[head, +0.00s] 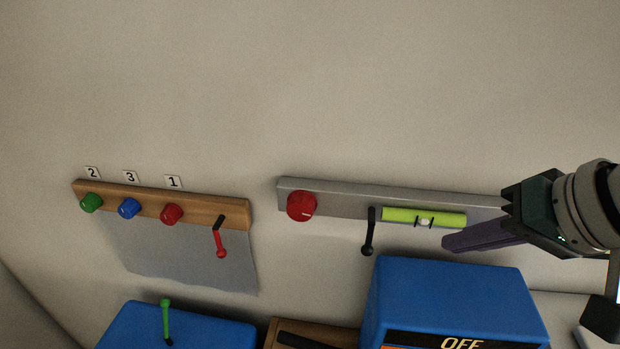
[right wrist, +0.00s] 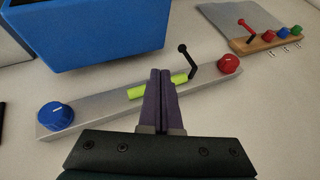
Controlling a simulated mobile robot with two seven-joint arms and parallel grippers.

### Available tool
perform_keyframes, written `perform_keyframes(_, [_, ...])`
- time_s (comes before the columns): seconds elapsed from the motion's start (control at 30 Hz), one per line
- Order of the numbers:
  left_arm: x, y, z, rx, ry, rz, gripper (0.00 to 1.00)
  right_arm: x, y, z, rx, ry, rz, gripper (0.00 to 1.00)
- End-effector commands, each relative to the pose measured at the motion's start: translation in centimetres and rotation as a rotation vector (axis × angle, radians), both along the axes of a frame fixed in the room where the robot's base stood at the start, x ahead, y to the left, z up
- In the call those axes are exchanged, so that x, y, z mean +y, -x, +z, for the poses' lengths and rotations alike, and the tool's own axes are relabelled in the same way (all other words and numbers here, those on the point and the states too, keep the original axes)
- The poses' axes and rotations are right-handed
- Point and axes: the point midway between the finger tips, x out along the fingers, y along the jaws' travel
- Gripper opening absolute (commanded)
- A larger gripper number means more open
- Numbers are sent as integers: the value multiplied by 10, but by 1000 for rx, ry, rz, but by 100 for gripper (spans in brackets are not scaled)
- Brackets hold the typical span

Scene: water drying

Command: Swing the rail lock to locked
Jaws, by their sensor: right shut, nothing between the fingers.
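A grey rail (head: 335,199) on the wall carries a red knob (head: 301,206), a black lever (head: 369,235) and a yellow-green spirit level (head: 397,215). The lever hangs down, its round end lowest, left of the level. The right wrist view also shows the lever (right wrist: 190,62) and a blue knob (right wrist: 56,116) at the rail's other end. I see no label naming the rail lock. My right gripper (head: 447,242) has its purple fingers shut and empty, in front of the level and right of the lever, apart from the lever. My left gripper is out of view.
A wooden board (head: 190,207) at left holds green, blue and red knobs under number tags and a red-tipped lever (head: 220,243). A blue box marked OFF (head: 450,290) stands below the grey rail. Another blue box (head: 205,330) has a green lever (head: 166,318). The wall above is bare.

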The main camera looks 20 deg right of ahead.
Motion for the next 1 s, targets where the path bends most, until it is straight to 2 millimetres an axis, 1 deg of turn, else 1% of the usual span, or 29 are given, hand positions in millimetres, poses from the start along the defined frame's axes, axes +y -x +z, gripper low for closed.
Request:
perform_keyframes(0.3, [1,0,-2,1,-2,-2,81,6,-36,-49,2,-2,-1,0])
perform_keyframes(0.47, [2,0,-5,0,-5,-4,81,9,-53,-71,1,0,-1,0])
perform_keyframes(0.5, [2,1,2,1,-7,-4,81,15,-58,-67,-1,-3,1,0])
perform_keyframes(0.53, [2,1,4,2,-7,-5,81,19,-62,-66,-1,-4,1,0])
perform_keyframes(0.7, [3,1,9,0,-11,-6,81,33,-74,-67,0,-1,1,0])
perform_keyframes(1.0, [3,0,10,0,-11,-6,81,38,-78,-69,0,2,1,0])
